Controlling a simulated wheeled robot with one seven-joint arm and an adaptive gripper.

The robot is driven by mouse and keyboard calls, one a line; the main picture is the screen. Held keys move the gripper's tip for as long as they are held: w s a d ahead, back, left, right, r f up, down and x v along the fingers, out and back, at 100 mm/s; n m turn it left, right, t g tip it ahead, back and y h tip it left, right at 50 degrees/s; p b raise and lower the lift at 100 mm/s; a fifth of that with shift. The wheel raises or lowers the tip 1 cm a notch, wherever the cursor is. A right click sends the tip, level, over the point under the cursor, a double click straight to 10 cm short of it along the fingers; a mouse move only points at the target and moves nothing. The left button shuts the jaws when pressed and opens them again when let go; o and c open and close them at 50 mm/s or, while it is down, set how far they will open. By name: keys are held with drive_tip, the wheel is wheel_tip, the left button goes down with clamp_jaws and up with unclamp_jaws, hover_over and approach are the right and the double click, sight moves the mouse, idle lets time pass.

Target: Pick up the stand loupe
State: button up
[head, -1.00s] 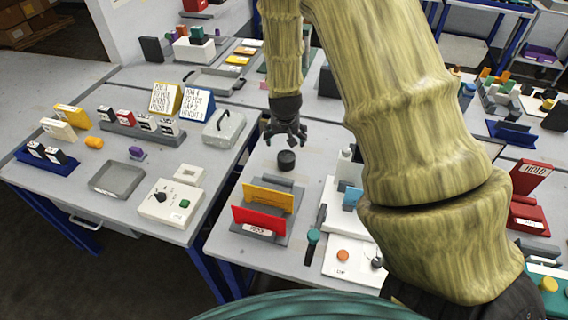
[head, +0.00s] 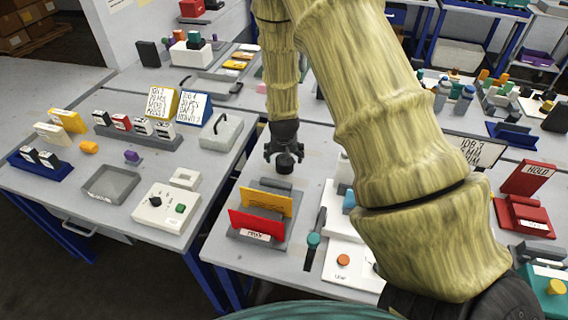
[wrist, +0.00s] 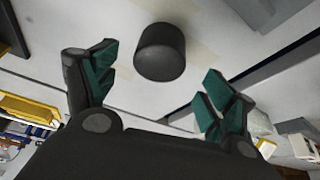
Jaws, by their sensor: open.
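The stand loupe (head: 284,161) is a small black cylinder standing on the grey table, just behind the rack with the yellow and red cards. In the wrist view the loupe (wrist: 160,52) stands beyond the fingertips, roughly midway between them. My gripper (head: 284,152) is just above and behind the loupe in the head view and hides part of its top. In the wrist view my gripper (wrist: 158,85) has its green-padded fingers spread wide, with nothing between them. The fingers do not appear to touch the loupe.
A grey rack (head: 266,236) with upright yellow and red cards stands in front of the loupe. A grey case with a handle (head: 221,133) is to the left. A white panel with an orange button (head: 343,260) lies to the right. The table around the loupe is clear.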

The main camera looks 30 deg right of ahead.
drive_tip(key=shift+p+x, duration=1.3)
drive_tip(key=shift+x, duration=1.45)
drive_tip(key=shift+d, duration=0.1)
drive_tip(key=c, duration=1.1)
